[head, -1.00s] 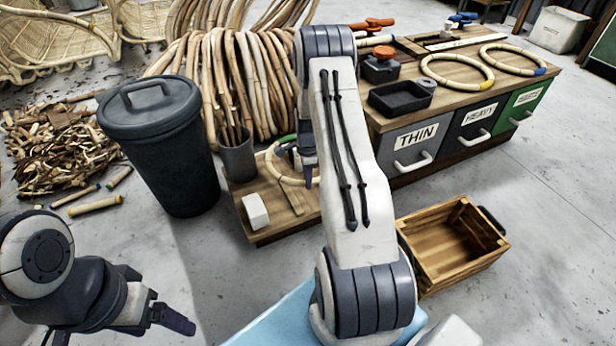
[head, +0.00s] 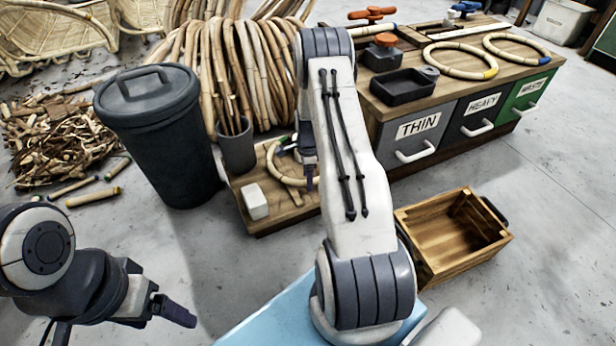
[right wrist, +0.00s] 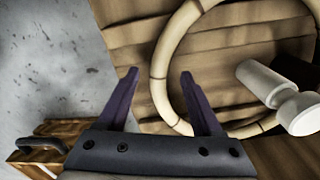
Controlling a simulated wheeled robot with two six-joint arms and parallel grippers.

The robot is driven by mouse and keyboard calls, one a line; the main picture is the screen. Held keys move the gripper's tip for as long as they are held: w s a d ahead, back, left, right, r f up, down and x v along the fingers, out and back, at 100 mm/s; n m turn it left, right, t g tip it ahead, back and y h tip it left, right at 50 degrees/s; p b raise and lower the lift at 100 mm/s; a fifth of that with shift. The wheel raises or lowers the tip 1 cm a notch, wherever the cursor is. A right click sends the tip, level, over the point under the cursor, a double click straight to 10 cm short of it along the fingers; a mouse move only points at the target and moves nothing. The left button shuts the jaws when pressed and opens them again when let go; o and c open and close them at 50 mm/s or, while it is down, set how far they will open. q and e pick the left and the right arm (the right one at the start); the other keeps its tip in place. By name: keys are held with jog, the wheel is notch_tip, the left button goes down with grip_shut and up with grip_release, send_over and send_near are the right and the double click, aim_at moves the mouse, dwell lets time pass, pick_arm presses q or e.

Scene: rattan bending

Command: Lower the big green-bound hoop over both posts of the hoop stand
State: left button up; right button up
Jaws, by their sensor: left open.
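A pale rattan hoop (head: 272,164) with a green binding (head: 283,141) is at the low wooden bench (head: 262,226), partly hidden behind my right arm. Two posts are not clearly visible. My left gripper (head: 175,311) is open and empty, low at the left, away from the bench.
A dark lidded bin (head: 165,135) and a grey cup of sticks (head: 237,148) stand left of the hoop. A white block (head: 254,201) lies on the bench. A wooden crate (head: 430,262) is at right. Yellow-bound (head: 459,74) and blue-bound hoops (head: 516,60) lie on the cabinet.

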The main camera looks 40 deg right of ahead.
jog(key=shift+r, duration=0.1)
notch_tip(320, 180, up, 10)
jog(key=p, duration=0.7)
jog(key=s+a+r+n+p, duration=0.3)
jog(key=a+r+n+p, duration=0.4)
jog(key=a+r+n, duration=1.25)
jog(key=s+a+r+n+y+p, duration=0.1)
jog(key=s+a+r+n+p, duration=0.2)
jog(key=s+a+r+n, duration=0.5)
jog(key=s+a+r+n+p, duration=0.3)
jog(key=s+a+r, duration=0.75)
jog(key=s, duration=0.45)
notch_tip(320, 180, up, 38)
jog(key=p, duration=3.8)
jog(key=shift+d, duration=0.2)
jog(key=shift+f+n, duration=0.1)
jog(key=shift+n, duration=0.15)
